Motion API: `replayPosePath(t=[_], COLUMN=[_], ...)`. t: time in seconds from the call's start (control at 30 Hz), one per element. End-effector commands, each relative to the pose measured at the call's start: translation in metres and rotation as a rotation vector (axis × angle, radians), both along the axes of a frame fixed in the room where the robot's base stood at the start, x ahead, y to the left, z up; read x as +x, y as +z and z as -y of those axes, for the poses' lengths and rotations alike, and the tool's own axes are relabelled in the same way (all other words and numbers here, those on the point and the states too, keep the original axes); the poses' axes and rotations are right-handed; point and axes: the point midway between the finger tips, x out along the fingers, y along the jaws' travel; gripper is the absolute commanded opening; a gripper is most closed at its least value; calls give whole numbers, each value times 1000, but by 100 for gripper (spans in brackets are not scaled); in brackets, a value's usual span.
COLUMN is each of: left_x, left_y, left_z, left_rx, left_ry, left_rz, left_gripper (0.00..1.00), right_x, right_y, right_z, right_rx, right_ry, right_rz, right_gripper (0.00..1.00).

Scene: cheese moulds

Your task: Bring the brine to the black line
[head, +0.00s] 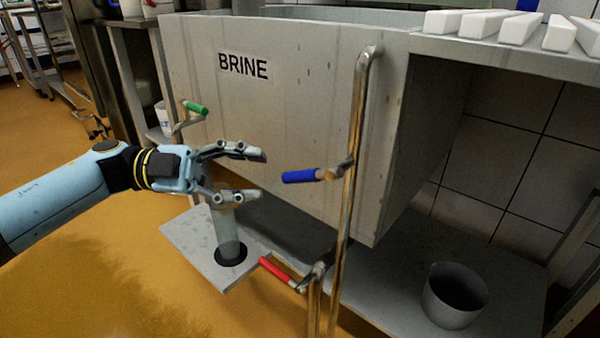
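The grey brine tank (285,120) carries a BRINE label. A blue-handled valve (300,176) sits on the metal pipe (352,195) at its front. A red-handled valve (277,270) is lower down, and a green-handled valve (196,108) is at the tank's left. My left gripper (263,175) is open and empty, its fingers pointing right, just left of the blue handle and apart from it. A pale cylinder (228,238) stands below the gripper, partly hidden by the lower finger. I cannot make out a black line or the brine level. My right gripper is out of view.
A grey lower shelf (390,305) runs under the tank, with a grey pot (455,295) at its right. White blocks (520,27) lie on the ledge (510,55) at upper right. The orange floor (90,275) is clear at lower left.

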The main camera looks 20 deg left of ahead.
Motion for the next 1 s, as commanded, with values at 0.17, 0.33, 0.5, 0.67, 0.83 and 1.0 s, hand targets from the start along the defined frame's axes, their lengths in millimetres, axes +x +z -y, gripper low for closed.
replayPosePath(t=[0.17, 0.33, 0.5, 0.67, 0.83, 1.0], left_x=[10, 17, 20, 21, 21, 21], left_y=[-3, -2, -1, 0, 0, 0], left_z=[37, 63, 74, 76, 76, 76], left_rx=[-5, -4, -1, 0, 0, 0], left_ry=[0, 0, 1, 1, 1, 1], left_rz=[1, 1, 0, 0, 1, 1], left_gripper=[40, 40, 40, 40, 33, 11], right_x=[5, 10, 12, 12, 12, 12], right_y=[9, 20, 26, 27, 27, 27], right_z=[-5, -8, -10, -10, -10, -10], right_rx=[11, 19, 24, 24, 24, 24], right_ry=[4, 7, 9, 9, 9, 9], right_rz=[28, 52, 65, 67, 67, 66], right_gripper=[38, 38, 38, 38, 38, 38])
